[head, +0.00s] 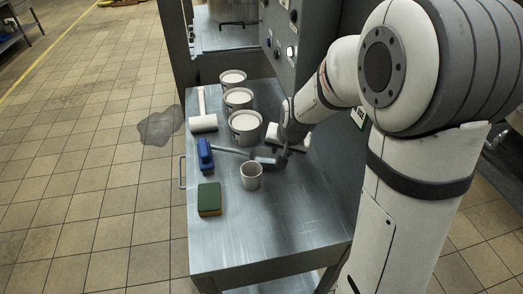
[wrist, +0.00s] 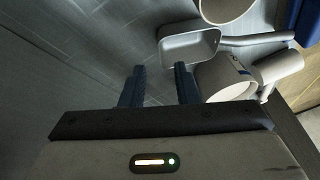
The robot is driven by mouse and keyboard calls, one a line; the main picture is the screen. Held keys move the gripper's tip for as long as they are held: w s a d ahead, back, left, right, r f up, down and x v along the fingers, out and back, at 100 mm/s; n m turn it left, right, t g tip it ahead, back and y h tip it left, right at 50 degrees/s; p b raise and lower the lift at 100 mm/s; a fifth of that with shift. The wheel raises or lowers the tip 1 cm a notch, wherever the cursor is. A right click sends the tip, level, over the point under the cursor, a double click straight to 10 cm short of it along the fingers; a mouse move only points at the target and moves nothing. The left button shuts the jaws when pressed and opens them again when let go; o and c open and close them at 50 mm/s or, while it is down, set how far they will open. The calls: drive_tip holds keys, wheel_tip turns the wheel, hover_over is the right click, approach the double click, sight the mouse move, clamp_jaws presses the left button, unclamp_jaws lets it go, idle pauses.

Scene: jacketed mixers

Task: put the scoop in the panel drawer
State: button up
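The grey metal scoop (head: 264,156) lies on the steel cart top, its handle pointing left between the blue tool and the buckets. In the wrist view, the scoop's pan (wrist: 188,47) is just beyond my fingertips, with its handle running right. My gripper (head: 284,156) is low over the cart at the pan end of the scoop. In the wrist view, the two dark fingers of my gripper (wrist: 160,78) are apart with nothing between them. A grey panel (head: 287,48) with knobs and a lit button stands behind the cart. I cannot make out its drawer; my arm covers part of that area.
A pale cup (head: 251,175) stands close in front of the scoop. Three white-filled buckets (head: 244,127) line the back. A white mallet (head: 203,123), a blue tool (head: 205,153) and a green-topped sponge (head: 209,199) lie along the left. The cart's front right is clear.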

drive_tip(key=x, duration=0.2)
drive_tip(key=shift+w+f, duration=0.15)
drive_tip(key=shift+f, duration=0.1)
drive_tip(key=shift+s+x, duration=0.15)
drive_tip(key=shift+x, duration=1.25)
drive_tip(key=shift+s+x, duration=0.15)
drive_tip(key=shift+x, duration=1.2)
drive_tip(key=shift+f, duration=0.15)
drive_tip(key=shift+c, duration=0.2)
clamp_jaws()
